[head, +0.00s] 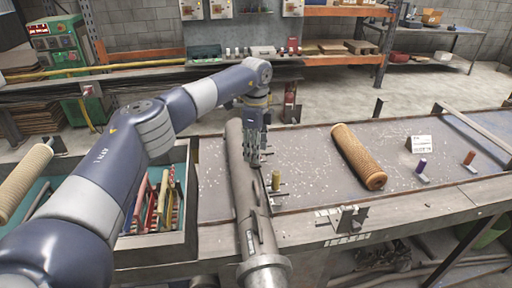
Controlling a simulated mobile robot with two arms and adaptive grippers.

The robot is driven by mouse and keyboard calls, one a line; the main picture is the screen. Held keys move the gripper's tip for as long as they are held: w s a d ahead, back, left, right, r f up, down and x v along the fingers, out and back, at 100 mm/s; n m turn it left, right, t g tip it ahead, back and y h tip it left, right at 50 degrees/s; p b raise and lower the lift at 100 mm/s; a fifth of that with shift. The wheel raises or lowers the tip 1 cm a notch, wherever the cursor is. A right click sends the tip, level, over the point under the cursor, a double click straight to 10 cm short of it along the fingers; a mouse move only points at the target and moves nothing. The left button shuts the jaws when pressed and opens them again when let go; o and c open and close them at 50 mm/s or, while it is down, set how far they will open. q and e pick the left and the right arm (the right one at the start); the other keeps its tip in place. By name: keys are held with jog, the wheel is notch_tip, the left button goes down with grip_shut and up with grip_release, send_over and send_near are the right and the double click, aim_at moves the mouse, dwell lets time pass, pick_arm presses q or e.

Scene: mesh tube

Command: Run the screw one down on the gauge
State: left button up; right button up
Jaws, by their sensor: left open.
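Three small gauge-like pieces with upright coloured handles are on the grey bench top: a yellow one (276,180), a purple one (421,167) and an orange-red one (468,158). Their details are too small to tell which is the screw one. A tan mesh tube (358,157) lies on the bench between the yellow and purple ones. My left gripper (254,162) points down, open, just left of and behind the yellow piece, beside a long grey pipe (246,190). I see nothing held in it; its fingertips are small and hard to make out.
A tray (186,245) with colourful upright tools is left of the pipe. A small white card (420,143) stands near the purple piece. A metal bracket (345,219) is on the front edge. Another mesh tube (22,182) is far left. Bench around the middle tube is clear.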

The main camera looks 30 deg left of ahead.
pick_arm(q)
jog(key=shift+s+f, duration=0.1)
jog(key=shift+f, duration=0.45)
jog(key=c, duration=1.1)
jog(key=shift+o, duration=0.2)
jog(key=shift+m, duration=0.3)
jog(key=m, duration=1)
jog(key=shift+b, duration=0.3)
jog(key=m, duration=1.1)
jog(key=shift+m, duration=0.4)
jog(key=m, duration=1.1)
jog(key=shift+m+b, duration=0.3)
jog(key=shift+m, duration=0.1)
jog(key=m, duration=1.1)
jog(key=shift+m, duration=0.3)
pick_arm(e)
jog(key=shift+w+d+f, duration=0.15)
jog(key=shift+f, duration=0.3)
